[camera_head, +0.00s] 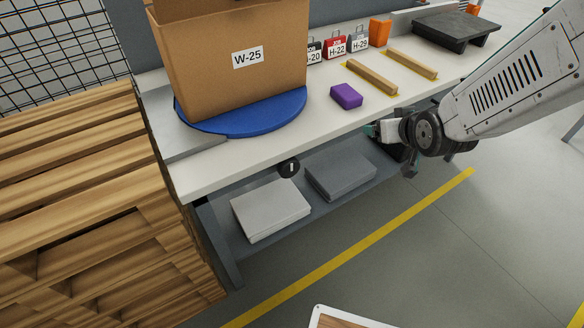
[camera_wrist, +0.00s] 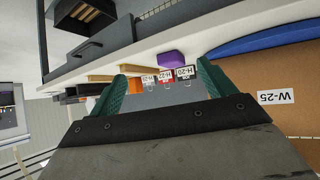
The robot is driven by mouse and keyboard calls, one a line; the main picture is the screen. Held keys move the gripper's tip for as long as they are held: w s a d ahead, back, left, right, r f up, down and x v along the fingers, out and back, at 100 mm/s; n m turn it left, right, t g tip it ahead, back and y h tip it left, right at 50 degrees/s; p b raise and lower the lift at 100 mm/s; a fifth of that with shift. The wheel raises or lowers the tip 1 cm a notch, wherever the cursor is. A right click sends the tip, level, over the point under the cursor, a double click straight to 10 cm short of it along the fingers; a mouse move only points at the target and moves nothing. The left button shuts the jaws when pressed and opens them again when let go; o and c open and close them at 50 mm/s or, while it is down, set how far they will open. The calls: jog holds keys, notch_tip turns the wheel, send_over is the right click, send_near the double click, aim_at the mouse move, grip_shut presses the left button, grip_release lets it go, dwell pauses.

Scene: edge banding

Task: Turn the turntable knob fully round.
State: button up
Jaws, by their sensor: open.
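The turntable is a blue disc (camera_head: 245,114) on the left part of the white bench. A cardboard box labelled W-25 (camera_head: 230,75) stands on it. The wrist view also shows the blue disc (camera_wrist: 258,38) and the box (camera_wrist: 292,122), but I cannot make out the knob there.
A purple block (camera_head: 346,96) and two wooden strips (camera_head: 371,77) lie on the bench (camera_head: 300,120). Several small labelled items (camera_head: 335,46) stand behind. Grey slabs (camera_head: 270,210) lie on the lower shelf. Stacked timber (camera_head: 80,190) stands left. The floor in front is mostly clear.

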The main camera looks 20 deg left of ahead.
jog(key=a+f+n+t+y, duration=0.1)
jog(key=a+f+y, duration=0.1)
jog(key=a+f, duration=0.45)
jog(key=n+t+y, duration=0.1)
jog(key=n+y, duration=0.2)
jog(key=y, duration=0.4)
send_near(291, 172)
jog(key=x, duration=0.4)
jog(key=shift+w+a, duration=0.1)
jog(key=shift+a, duration=0.05)
jog(key=x, duration=0.7)
jog(key=shift+w, duration=0.1)
jog(key=shift+c, duration=0.2)
jog(key=c, duration=0.9)
